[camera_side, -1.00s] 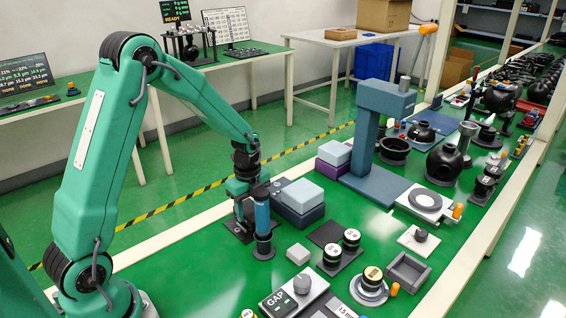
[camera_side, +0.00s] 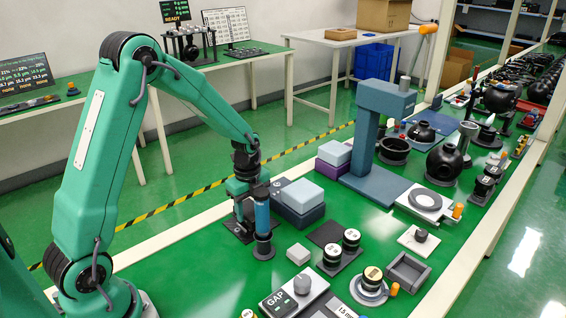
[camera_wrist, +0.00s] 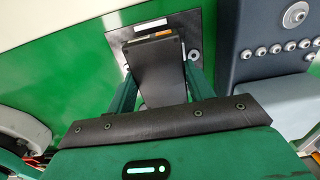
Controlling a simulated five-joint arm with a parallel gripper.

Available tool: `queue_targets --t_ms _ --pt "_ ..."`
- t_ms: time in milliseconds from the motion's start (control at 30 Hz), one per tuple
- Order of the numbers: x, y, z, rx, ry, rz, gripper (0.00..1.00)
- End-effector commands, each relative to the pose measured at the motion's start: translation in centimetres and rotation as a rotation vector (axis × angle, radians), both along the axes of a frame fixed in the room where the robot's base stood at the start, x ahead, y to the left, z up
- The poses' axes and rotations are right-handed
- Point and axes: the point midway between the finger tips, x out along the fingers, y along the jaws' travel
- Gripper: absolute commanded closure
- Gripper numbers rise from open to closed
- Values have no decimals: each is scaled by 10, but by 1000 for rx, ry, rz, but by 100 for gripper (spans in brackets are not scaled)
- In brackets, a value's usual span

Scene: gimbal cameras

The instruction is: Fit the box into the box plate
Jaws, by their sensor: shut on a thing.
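My gripper (camera_side: 240,216) points down at the left edge of the green worktop. It is partly hidden behind a blue cylinder (camera_side: 262,215) in the side view. In the wrist view my gripper (camera_wrist: 158,85) is shut on a long black box (camera_wrist: 158,72), with one green finger on each side. The far end of the box is over the dark box plate (camera_wrist: 202,22), which has pale marks around the box end. The plate's edge also shows under my gripper in the side view (camera_side: 232,231). I cannot tell how deep the box sits in the plate.
A dark blue-grey unit with a pale block on top (camera_side: 303,195) stands just right of my gripper. The blue cylinder stands close in front. A small grey block (camera_side: 298,254) and a dark square pad (camera_side: 324,233) lie farther right. Bare green worktop lies in front.

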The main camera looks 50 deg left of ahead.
Motion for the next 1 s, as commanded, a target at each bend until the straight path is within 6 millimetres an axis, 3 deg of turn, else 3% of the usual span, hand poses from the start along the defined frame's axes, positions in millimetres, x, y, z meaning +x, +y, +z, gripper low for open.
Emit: queue_targets --t_ms 1000 --pt "0 0 -10 0 0 0 74"
